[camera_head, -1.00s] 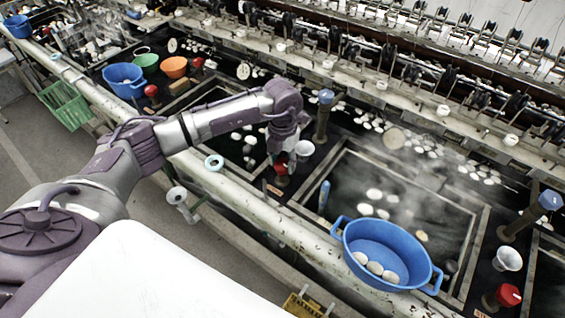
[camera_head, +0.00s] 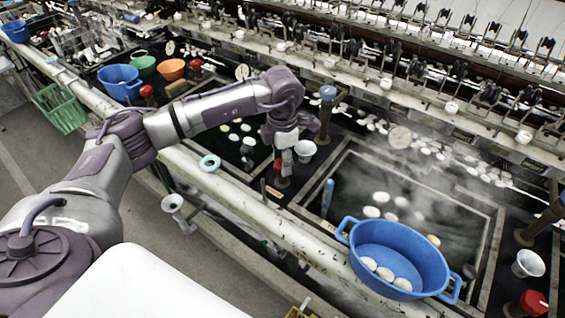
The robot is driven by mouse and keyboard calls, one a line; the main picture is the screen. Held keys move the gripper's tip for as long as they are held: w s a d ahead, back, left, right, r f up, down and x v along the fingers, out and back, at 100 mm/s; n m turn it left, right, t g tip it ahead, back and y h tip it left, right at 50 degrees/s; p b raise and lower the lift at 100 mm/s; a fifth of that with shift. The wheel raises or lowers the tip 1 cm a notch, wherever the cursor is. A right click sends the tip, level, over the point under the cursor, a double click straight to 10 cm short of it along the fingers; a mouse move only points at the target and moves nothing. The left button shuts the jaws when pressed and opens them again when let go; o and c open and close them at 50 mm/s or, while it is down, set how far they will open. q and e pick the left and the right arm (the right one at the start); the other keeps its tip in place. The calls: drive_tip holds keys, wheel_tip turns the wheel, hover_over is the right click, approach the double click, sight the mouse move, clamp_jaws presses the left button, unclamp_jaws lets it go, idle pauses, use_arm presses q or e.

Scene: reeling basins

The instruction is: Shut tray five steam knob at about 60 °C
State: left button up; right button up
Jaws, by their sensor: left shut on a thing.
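My left gripper (camera_head: 284,158) points down from my arm, beside the near left corner of a steaming basin (camera_head: 345,150). It is shut on a red knob (camera_head: 278,166), which is partly hidden by the fingers. Another red knob (camera_head: 533,302) stands at the lower right, and more red knobs (camera_head: 147,91) are farther left. I cannot read a tray number or a temperature. My right gripper is not in view.
A blue two-handled tub (camera_head: 400,250) with several white cocoons sits over the basin's near edge. A white funnel (camera_head: 305,150) and a blue-topped post (camera_head: 327,105) stand close to the gripper. A pale rail (camera_head: 240,196) runs along the front.

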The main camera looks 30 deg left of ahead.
use_arm(q)
drive_tip(key=shift+w+r, duration=0.1)
idle(0.4)
drive_tip(key=o, duration=1.1)
drive_tip(key=shift+o, duration=0.2)
wheel_tip(320, 180, up, 12)
